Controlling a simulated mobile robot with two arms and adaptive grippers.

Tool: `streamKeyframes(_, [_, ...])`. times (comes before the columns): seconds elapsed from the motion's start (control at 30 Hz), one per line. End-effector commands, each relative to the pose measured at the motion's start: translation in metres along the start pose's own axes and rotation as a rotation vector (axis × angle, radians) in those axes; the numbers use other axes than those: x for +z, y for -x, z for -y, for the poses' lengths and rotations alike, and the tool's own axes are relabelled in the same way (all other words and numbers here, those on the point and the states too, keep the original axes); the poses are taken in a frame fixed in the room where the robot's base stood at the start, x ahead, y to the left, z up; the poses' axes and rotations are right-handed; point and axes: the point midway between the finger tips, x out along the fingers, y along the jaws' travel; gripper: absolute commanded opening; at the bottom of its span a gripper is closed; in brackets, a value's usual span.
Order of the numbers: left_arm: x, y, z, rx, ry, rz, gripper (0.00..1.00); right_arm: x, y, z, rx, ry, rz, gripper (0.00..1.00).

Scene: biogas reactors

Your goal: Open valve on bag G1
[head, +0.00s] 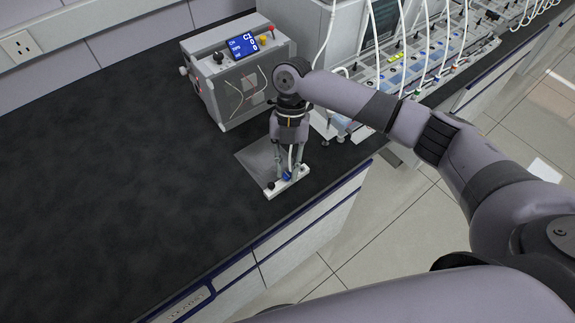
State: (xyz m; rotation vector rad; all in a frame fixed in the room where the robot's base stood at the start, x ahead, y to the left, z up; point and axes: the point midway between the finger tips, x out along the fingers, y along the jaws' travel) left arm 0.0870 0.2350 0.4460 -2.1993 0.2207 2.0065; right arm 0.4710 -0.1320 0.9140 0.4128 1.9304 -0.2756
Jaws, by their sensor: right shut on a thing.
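A flat, greyish, see-through bag (256,161) lies on the dark bench top near its front edge. A white bar (273,192) runs along its front end, with a small blue valve (287,176) near the middle. My right gripper (287,177) points down over the bar, its fingers on either side of the blue valve, and is shut on it. The fingers hide part of the valve, so how far it is turned cannot be told. No bag label is readable. My left gripper is not in view.
A grey analyser box (228,95) with a blue display (242,46) stands behind the bag. Reactor units with white tubes (400,70) stand at the back right. The bench top (110,170) is clear on the left.

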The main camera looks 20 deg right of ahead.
Motion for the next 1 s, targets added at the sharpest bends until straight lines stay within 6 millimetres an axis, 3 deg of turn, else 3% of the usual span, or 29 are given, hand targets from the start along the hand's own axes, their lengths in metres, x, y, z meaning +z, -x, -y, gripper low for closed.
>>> streamKeyframes(0.07, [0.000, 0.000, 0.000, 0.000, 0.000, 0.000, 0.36, 0.000, 0.000, 0.000, 0.000, 0.000, 0.000, 0.00])
streamKeyframes(0.1, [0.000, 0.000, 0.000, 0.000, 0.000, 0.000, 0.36, 0.000, 0.000, 0.000, 0.000, 0.000, 0.000, 0.21])
streamKeyframes(0.37, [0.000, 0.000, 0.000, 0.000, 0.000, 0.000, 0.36, 0.000, 0.000, 0.000, 0.000, -0.001, 0.000, 0.39])
streamKeyframes(0.73, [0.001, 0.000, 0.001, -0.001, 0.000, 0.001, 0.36, 0.000, 0.004, 0.000, 0.001, -0.001, 0.001, 0.39])
streamKeyframes(0.87, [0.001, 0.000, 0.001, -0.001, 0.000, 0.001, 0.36, 0.001, 0.022, -0.001, 0.003, -0.001, 0.003, 0.39])
streamKeyframes(1.0, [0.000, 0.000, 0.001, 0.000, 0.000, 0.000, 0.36, 0.001, 0.052, -0.001, 0.003, -0.001, 0.004, 0.39])
